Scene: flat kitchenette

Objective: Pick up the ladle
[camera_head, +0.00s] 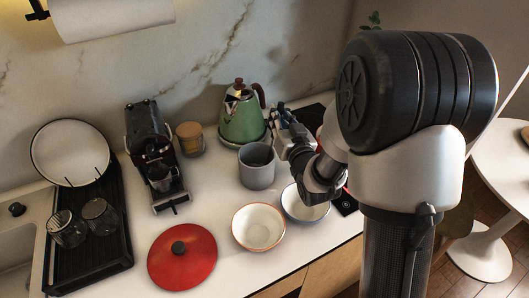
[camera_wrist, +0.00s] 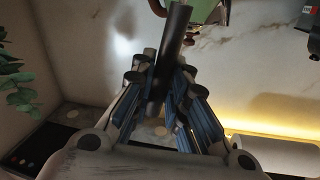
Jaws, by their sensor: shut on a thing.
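My gripper (camera_wrist: 160,85) is shut on a dark, rod-like handle (camera_wrist: 174,45) in the wrist view, which I take to be the ladle's. The handle runs between the fingers and past their tips. The ladle's bowl does not show in either view. In the head view my gripper (camera_head: 282,122) is above the back of the counter, just right of the green kettle and behind the grey pot. My arm hides part of that area, and I cannot make out the ladle there.
The green kettle (camera_head: 241,118) and grey pot (camera_head: 257,172) stand close to my gripper. Two bowls (camera_head: 258,245) (camera_head: 302,214) and a red lid (camera_head: 182,262) are in front. A coffee machine (camera_head: 150,150), a jar (camera_head: 191,138) and a black drying rack (camera_head: 108,258) stand left.

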